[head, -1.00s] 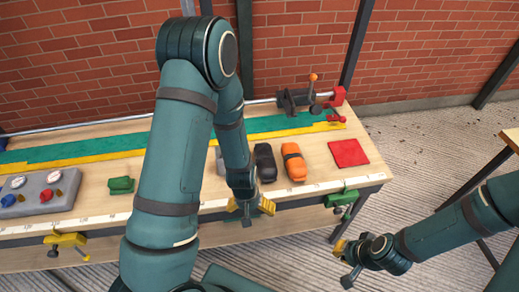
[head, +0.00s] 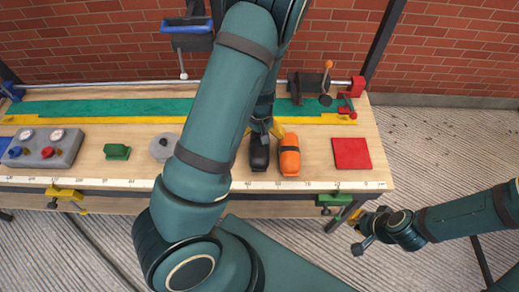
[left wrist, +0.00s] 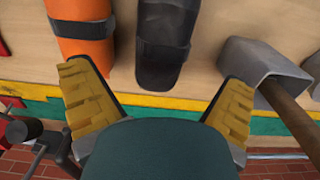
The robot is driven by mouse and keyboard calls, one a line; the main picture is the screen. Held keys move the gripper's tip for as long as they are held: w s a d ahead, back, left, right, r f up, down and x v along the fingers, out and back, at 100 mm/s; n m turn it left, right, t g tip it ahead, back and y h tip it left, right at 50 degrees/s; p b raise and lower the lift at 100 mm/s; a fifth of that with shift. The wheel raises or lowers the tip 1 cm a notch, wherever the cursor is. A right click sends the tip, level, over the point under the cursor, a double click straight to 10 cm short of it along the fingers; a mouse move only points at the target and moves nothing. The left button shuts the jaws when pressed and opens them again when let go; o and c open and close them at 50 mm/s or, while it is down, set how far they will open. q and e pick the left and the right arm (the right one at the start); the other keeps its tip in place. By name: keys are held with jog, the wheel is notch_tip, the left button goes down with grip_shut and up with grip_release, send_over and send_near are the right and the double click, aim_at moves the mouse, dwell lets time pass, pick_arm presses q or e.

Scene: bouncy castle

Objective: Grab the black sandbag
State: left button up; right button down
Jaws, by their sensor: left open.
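The black sandbag (head: 259,157) lies on the workbench, left of an orange sandbag (head: 289,158). My left gripper (head: 266,127) is at the black bag's far end in the head view, partly hidden by its own arm. In the left wrist view the black sandbag (left wrist: 165,42) lies ahead of the open left gripper (left wrist: 160,88), between the lines of its yellow-padded fingers. The fingers hold nothing. My right gripper (head: 360,232) is off the bench's front right, over the floor, its fingers apart and empty.
The orange sandbag (left wrist: 82,28) is close to one left finger in the wrist view. A hammer's grey head (left wrist: 264,72) is near the other. A red square (head: 351,153), a green block (head: 117,151) and a gauge box (head: 46,148) lie on the workbench (head: 95,172).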

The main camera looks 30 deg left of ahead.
aim_at(260, 144)
pick_arm(q)
notch_tip(260, 144, down, 6)
jog(key=shift+s+a+r+b, duration=0.15)
jog(key=shift+r+b, duration=0.1)
jog(key=shift+b, duration=0.35)
jog(key=shift+f, duration=0.25)
jog(key=c, duration=1.2)
jog(key=shift+c, duration=0.2)
